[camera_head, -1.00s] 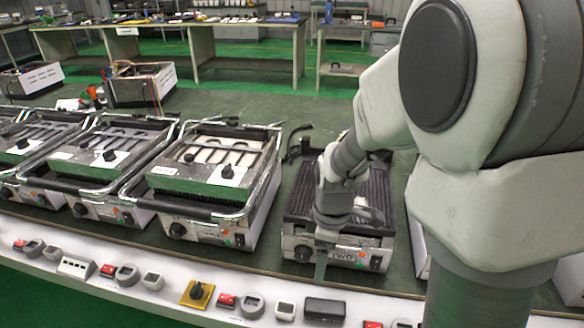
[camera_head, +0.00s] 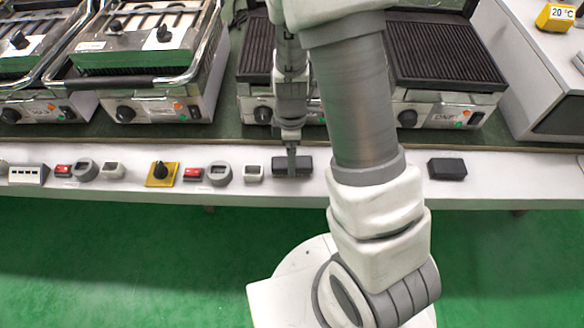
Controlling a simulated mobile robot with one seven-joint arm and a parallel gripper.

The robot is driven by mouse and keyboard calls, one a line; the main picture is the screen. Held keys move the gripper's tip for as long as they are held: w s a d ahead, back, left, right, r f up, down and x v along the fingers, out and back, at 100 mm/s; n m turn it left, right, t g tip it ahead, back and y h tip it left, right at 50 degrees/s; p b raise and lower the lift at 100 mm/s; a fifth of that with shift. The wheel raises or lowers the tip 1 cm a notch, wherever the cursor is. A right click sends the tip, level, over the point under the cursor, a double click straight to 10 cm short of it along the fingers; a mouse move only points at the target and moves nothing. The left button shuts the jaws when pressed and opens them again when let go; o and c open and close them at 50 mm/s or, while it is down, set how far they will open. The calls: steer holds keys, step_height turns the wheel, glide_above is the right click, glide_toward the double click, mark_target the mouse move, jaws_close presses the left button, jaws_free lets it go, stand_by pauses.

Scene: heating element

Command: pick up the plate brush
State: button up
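No object is clearly recognisable as a brush. A dark oblong block (camera_head: 306,166), which may be the plate brush, lies on the white front strip of the workbench. My gripper (camera_head: 291,163) points down at this block, and its fingers overlap the block's middle in the picture. The fingers show edge-on as one narrow strip, so I cannot tell whether they are open, shut or touching the block. A second dark block (camera_head: 447,168) lies farther right on the strip, apart from my gripper.
Contact grills stand behind the strip, including one with a ribbed plate (camera_head: 440,55) at right. A yellow temperature display (camera_head: 556,16) is at top right.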

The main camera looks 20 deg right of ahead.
mark_target(304, 164)
steer(key=f, duration=0.1)
steer(key=f+b, duration=0.1)
steer(key=f, duration=0.1)
steer(key=f+b, duration=0.1)
steer(key=f, duration=0.1)
steer(key=shift+w+d+f, duration=0.2)
steer(key=shift+w+f, duration=0.05)
jaws_close()
